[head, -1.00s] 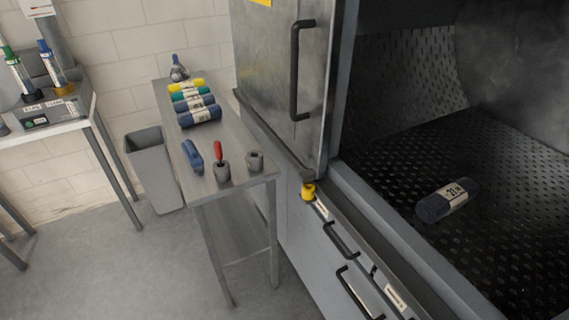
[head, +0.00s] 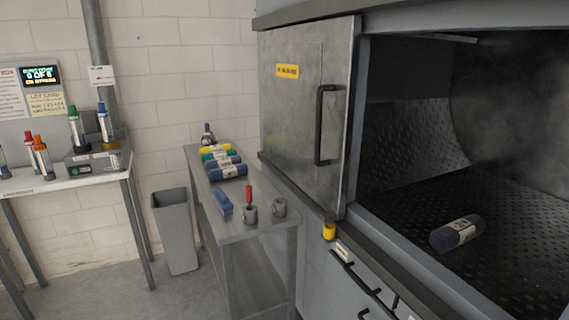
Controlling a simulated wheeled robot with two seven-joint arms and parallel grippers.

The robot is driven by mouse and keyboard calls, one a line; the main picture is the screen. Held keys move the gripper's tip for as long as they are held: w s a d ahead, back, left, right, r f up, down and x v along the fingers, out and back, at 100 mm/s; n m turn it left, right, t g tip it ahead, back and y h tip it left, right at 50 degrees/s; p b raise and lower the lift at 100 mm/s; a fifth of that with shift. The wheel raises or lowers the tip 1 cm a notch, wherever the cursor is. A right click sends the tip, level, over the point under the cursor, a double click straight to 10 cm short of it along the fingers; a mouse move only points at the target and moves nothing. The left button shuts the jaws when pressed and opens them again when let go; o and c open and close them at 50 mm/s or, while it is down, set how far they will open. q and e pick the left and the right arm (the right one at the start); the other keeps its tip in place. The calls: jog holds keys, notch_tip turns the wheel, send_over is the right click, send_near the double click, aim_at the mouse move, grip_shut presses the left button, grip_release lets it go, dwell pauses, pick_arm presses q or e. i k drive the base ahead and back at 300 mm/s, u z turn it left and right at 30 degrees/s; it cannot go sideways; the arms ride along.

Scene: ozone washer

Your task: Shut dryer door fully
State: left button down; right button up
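The door (head: 300,110) is a grey metal panel with a yellow label and a black vertical bar handle (head: 323,125). It stands to the left of the machine's opening, and the chamber (head: 400,140) to its right is open to view. A dark blue rolled bundle (head: 457,233) with a pale label lies on the perforated chamber floor. A yellow knob or latch piece (head: 329,231) sits on the ledge below the door's lower right corner. Neither of my grippers shows in the head view.
A narrow metal side table (head: 262,226) beside the machine holds several rolled bundles (head: 222,160) and small tools. A grey bin (head: 175,230) stands left of it. A bench (head: 60,182) with coloured tubes stands at the far left. Open floor lies in front.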

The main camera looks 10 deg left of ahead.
aim_at(309, 70)
jog(key=u, duration=0.75)
jog(key=i, duration=1.4)
jog(key=z, duration=0.45)
